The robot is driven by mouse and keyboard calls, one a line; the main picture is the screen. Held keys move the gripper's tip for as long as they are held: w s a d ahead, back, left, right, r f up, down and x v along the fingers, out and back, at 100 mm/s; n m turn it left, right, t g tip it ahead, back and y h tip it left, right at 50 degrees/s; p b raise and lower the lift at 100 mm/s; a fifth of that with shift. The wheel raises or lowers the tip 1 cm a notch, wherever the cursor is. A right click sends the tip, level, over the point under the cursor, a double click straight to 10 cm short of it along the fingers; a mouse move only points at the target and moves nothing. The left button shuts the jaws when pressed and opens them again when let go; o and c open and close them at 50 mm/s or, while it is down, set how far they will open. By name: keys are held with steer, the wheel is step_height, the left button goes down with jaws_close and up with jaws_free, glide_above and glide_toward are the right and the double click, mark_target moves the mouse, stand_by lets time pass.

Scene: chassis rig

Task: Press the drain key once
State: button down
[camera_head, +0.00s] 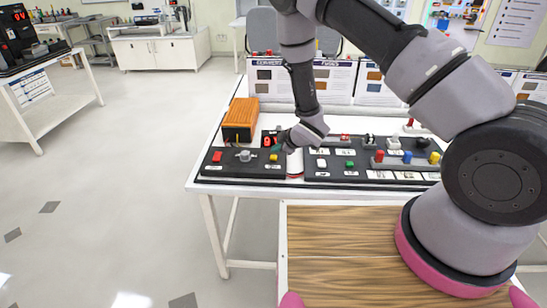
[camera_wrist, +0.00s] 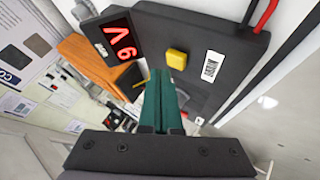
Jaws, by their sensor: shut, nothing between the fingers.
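My gripper (camera_wrist: 160,72) has green fingers pressed together with nothing between them. In the head view it (camera_head: 277,148) hangs over the right part of the left black panel (camera_head: 230,170). A yellow key (camera_wrist: 177,59) shows just beyond and right of the fingertips in the wrist view; it also shows in the head view (camera_head: 273,158). The fingertips look apart from it. I cannot tell which key is marked drain. A display (camera_wrist: 119,46) with lit red characters stands beside the yellow key.
The left panel also carries a red key (camera_head: 217,157) and a grey knob (camera_head: 244,156). An orange-brown box (camera_head: 240,119) stands behind it. A second black panel (camera_head: 345,176) on the right holds several coloured buttons. Both rest on a white table (camera_head: 197,175).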

mark_target(276, 158)
steer(key=shift+f, duration=0.15)
steer(key=shift+f, duration=0.25)
steer(key=shift+f, duration=0.45)
stand_by(0.9)
steer(key=shift+r, duration=0.9)
steer(key=shift+r, duration=0.1)
steer(key=shift+r, duration=2.4)
